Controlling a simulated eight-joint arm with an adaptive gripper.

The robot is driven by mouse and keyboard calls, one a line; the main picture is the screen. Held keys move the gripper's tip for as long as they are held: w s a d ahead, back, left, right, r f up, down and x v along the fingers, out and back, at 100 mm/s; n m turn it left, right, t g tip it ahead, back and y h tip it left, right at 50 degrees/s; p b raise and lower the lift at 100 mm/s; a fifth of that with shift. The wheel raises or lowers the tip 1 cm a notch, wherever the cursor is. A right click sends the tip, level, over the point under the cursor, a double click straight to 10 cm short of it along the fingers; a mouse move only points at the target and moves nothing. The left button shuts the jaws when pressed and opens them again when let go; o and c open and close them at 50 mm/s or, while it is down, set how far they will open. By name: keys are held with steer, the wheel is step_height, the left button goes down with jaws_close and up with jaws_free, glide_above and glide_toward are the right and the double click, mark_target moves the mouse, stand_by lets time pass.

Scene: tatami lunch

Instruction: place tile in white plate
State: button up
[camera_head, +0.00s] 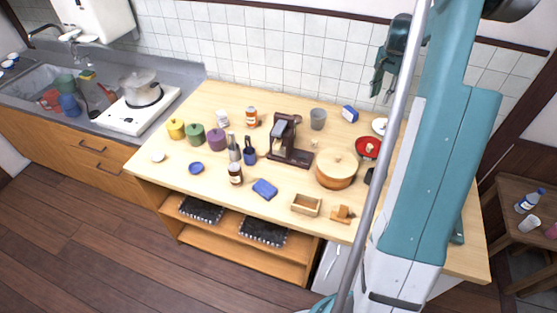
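A small flat blue piece (264,189) lies on the front middle of the wooden table; it may be the tile, but I cannot tell for sure. A white plate (379,126) is at the table's back right, partly hidden behind a pole; something dark appears on or beside it. My arm (425,165) stands large on the right and covers that side of the table. I see no clear gripper fingers and nothing held.
A wooden tabletop (190,108) holds bottles, colored jars, a coffee machine (289,143), a lidded wooden tub (337,170), a red bowl (367,147), and an open wooden box (306,205). A dark green object (391,62) appears against the wall.

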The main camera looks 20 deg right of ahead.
steer(key=s+a+r+n+t, duration=0.1)
steer(key=s+a+r+n, duration=0.3)
steer(key=a, duration=0.8)
steer(key=w+a+r+n+t+h, duration=0.1)
steer(key=a+r, duration=0.6)
steer(key=a, duration=0.4)
steer(key=s+a+r+n+t, duration=0.1)
steer(key=s+a+r+n, duration=0.3)
steer(key=a, duration=0.8)
steer(key=s+a+f+n+t, duration=0.1)
steer(key=s+a+n+t, duration=0.1)
steer(key=s+a, duration=0.7)
steer(key=s+a+f+n+t+y, duration=0.1)
steer(key=s+a+n, duration=0.4)
steer(key=s+a, duration=0.4)
steer(key=a, duration=0.7)
steer(key=shift+s+a+t, duration=0.2)
steer(key=shift+s+t, duration=0.05)
steer(key=shift+t, duration=0.15)
